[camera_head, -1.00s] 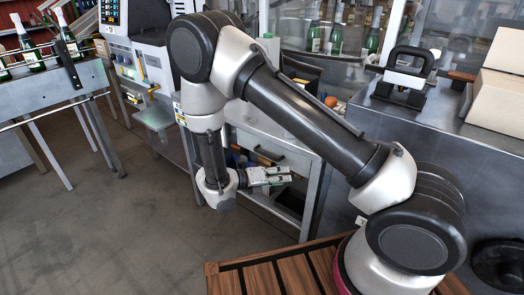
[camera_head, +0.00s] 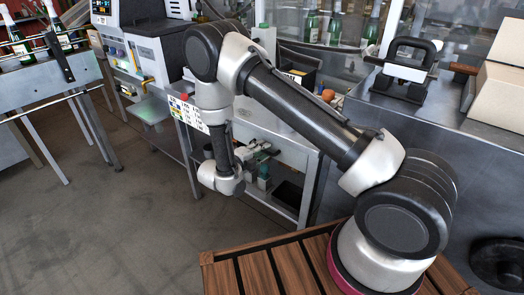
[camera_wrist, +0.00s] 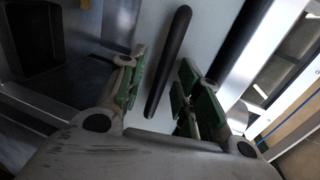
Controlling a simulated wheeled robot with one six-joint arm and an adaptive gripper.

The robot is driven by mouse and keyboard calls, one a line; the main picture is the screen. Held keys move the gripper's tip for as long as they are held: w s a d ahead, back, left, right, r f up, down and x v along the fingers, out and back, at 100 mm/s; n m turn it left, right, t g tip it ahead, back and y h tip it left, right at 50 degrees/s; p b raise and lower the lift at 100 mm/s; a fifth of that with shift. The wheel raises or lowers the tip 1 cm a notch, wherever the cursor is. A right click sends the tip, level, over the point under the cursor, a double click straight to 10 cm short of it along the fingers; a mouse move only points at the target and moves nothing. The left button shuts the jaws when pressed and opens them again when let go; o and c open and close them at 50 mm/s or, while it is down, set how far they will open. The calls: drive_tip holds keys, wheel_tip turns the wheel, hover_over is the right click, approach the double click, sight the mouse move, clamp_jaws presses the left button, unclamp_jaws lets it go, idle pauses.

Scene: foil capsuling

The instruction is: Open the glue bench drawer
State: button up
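The glue bench (camera_head: 306,170) stands in the middle of the head view, partly hidden behind my arm. In the wrist view its drawer front (camera_wrist: 150,22) is a pale panel with a long black bar handle (camera_wrist: 169,62). My gripper (camera_wrist: 160,100) is open, with green-padded fingers on either side of the handle's lower part. I see gaps between the handle and both fingers. In the head view my gripper (camera_head: 256,152) is at the bench front, and the drawer handle is hidden there. I cannot see any gap showing the drawer open.
Below the drawer are open shelf spaces with a dark bin (camera_head: 288,194). A machine with a screen (camera_head: 136,45) stands left of the bench. A black-handled press (camera_head: 405,70) sits on the steel counter at right. The floor (camera_head: 110,225) in front of the bench is clear.

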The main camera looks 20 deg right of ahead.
drive_tip(key=shift+w+d, duration=0.25)
drive_tip(key=shift+d, duration=0.1)
clamp_jaws()
drive_tip(key=f+v, duration=0.2)
drive_tip(key=v, duration=1.1)
drive_tip(key=a+f+v, duration=0.1)
drive_tip(key=f+v, duration=0.2)
drive_tip(key=v, duration=1)
drive_tip(key=shift+s+a+f, duration=0.25)
drive_tip(key=shift+s, duration=0.25)
unclamp_jaws()
